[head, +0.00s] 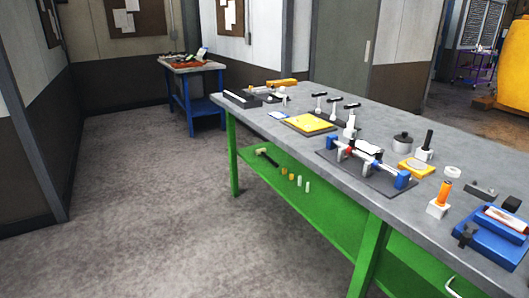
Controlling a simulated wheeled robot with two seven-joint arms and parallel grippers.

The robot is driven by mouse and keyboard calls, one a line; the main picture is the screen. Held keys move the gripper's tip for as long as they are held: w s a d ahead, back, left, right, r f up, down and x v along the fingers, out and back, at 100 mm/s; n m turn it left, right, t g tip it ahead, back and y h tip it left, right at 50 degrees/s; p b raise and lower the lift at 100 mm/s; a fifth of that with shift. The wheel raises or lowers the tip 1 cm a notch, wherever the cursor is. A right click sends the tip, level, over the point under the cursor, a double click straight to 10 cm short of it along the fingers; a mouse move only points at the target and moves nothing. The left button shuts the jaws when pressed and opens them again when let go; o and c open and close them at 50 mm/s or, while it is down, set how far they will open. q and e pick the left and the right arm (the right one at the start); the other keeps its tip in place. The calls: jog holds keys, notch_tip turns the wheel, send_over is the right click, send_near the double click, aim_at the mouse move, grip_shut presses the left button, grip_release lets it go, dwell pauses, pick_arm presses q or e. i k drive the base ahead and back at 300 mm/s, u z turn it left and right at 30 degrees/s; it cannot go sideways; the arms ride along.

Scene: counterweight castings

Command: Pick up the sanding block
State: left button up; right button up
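I cannot tell for certain which item is the sanding block. On the grey top of the green-framed workbench (385,130) lie an orange-yellow block (282,82) at the far end, a flat yellow piece (309,123) on a dark-edged plate, and a yellow block with a grey round top (415,167) nearer the right. Neither of my grippers shows in the head view.
A fixture with blue and red clamps (365,165) stands mid-bench. An orange-handled tool (442,198) and a blue vise-like device (492,236) are at the right. Small pieces lie on the green lower shelf (320,207). A blue side table (193,95) stands behind. The floor at left is clear.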

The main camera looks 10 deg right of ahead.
aim_at(511, 204)
jog(key=z, duration=1.6)
